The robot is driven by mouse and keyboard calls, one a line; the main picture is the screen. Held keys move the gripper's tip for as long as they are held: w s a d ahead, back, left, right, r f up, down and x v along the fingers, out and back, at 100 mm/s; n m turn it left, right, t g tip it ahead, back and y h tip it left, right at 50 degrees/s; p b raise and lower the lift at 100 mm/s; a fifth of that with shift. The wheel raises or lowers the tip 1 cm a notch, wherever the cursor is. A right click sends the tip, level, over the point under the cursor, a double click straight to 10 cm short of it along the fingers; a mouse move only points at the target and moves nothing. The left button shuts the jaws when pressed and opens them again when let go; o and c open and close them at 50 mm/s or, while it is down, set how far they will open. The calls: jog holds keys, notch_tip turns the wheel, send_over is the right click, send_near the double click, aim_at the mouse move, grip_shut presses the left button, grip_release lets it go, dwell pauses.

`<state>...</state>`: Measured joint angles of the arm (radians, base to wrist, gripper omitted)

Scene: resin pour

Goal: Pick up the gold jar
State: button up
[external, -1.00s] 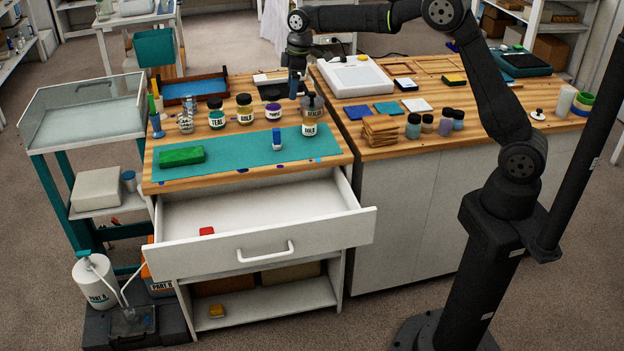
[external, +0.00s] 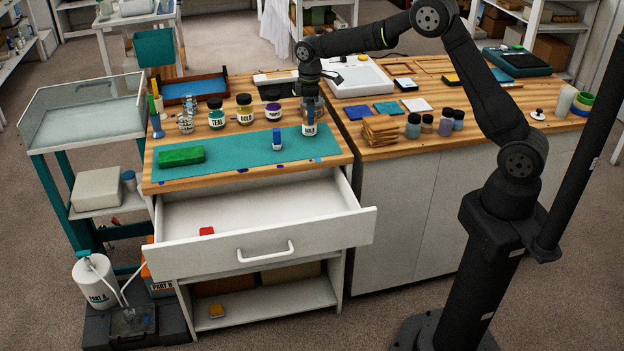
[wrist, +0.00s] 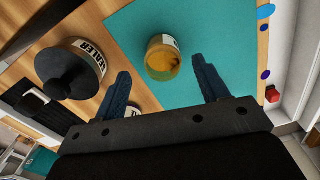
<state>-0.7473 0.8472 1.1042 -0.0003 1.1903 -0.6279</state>
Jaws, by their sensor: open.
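An open jar with gold contents (wrist: 162,58) stands on the teal mat in the wrist view, between and beyond my fingertips. It also shows at the right end of the mat in the external view (external: 306,131), partly hidden by my gripper. My gripper (wrist: 161,67) is open and empty, pointing down above this jar; I cannot tell the exact gap. A second jar labelled GOLD (external: 244,109), with a dark lid, stands on the wood behind the mat.
A black-lidded sealer jar (wrist: 75,68) stands close beside the open jar. A teal jar (external: 216,114) and a purple-banded jar (external: 273,112) stand behind the mat. A green block (external: 182,156) and a small blue-and-white item (external: 277,140) lie on the mat (external: 235,158). The drawer (external: 262,240) is open.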

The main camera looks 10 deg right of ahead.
aim_at(309, 131)
jog(key=shift+s+a+f, duration=0.15)
jog(key=shift+f, duration=2.5)
jog(key=c, duration=1)
jog(key=shift+c, duration=0.3)
jog(key=shift+r, duration=0.15)
